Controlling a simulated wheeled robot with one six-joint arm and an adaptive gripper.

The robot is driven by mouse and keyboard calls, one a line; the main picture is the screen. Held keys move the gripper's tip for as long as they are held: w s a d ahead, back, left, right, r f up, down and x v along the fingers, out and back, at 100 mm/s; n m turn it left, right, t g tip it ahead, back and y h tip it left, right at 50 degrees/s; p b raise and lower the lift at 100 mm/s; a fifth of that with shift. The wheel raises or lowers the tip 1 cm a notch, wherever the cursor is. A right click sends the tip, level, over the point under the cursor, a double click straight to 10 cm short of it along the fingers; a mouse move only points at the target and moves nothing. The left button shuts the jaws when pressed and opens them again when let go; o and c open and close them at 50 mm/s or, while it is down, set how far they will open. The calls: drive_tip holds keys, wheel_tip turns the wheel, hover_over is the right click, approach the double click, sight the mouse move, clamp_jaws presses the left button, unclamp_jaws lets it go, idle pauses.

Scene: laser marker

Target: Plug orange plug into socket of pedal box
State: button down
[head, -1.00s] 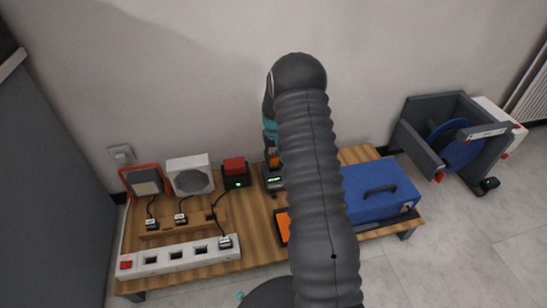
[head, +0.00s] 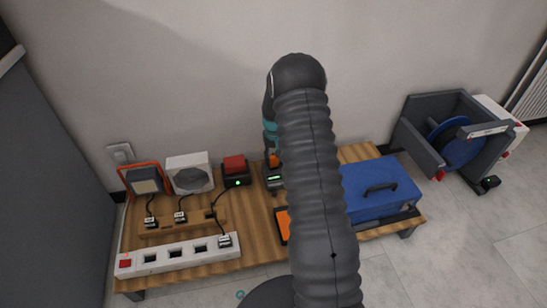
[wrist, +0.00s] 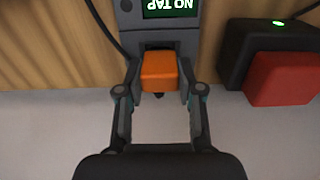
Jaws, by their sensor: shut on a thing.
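In the wrist view my gripper (wrist: 160,95) is shut on the orange plug (wrist: 159,72), with one finger on each side. The plug's far end meets the near face of a dark grey box with a green "NO TAP" display (wrist: 170,8); how deep it sits in that box's socket cannot be told. In the head view this box (head: 274,178) stands at the back of the bench, with the orange plug (head: 274,160) at its rear. My arm hides most of the gripper there. A black box with a red pedal-like block (head: 234,164) stands just left; it also shows in the wrist view (wrist: 285,95).
The wooden bench (head: 262,215) also carries a white power strip (head: 180,257), a work light (head: 145,182), a white fan-like box (head: 190,173) and a blue case (head: 378,190). Black cables run close to the boxes. The wall is close behind.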

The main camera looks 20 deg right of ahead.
drive_tip(key=shift+f+b, duration=0.6)
drive_tip(key=shift+f, duration=0.45)
idle(0.4)
drive_tip(key=c, duration=0.7)
unclamp_jaws()
drive_tip(key=shift+o, duration=0.2)
drive_tip(key=shift+r, duration=0.1)
wheel_tip(320, 180, up, 12)
drive_tip(key=shift+f, duration=0.2)
wheel_tip(320, 180, up, 6)
drive_tip(key=p, duration=0.4)
hover_over(274, 156)
drive_tip(key=shift+r, duration=0.1)
